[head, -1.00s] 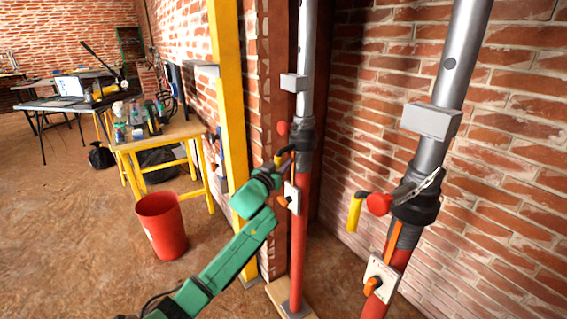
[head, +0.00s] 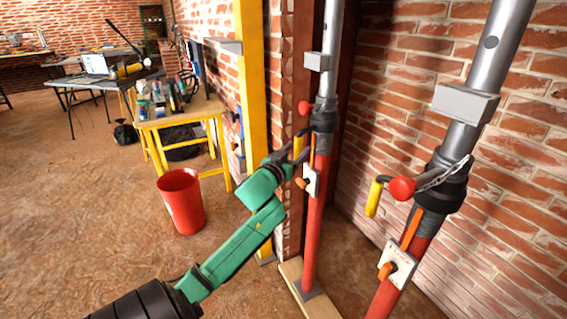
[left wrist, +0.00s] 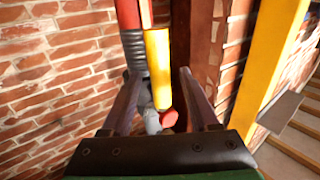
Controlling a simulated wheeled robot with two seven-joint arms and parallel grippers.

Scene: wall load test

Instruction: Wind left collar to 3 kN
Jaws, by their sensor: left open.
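The left prop stands upright, with a red lower tube (head: 315,235) and a grey upper tube. Its dark collar (head: 325,115) has a red knob (head: 305,108) and a yellow crank handle (head: 298,148) hanging on its left. A white gauge plate (head: 311,182) with an orange part sits below; its reading is too small to tell. My green left gripper (head: 287,159) is at the handle, below the collar. In the left wrist view, its open fingers (left wrist: 160,76) stand on either side of the yellow handle (left wrist: 158,60), with gaps visible. My right gripper is not in view.
A second prop stands at right, with its own collar (head: 445,180), yellow handle (head: 373,197) and gauge plate (head: 399,262). A yellow post (head: 250,80) rises left of the left prop. A red bucket (head: 181,205) and cluttered bench are farther left. Brick walls close in behind.

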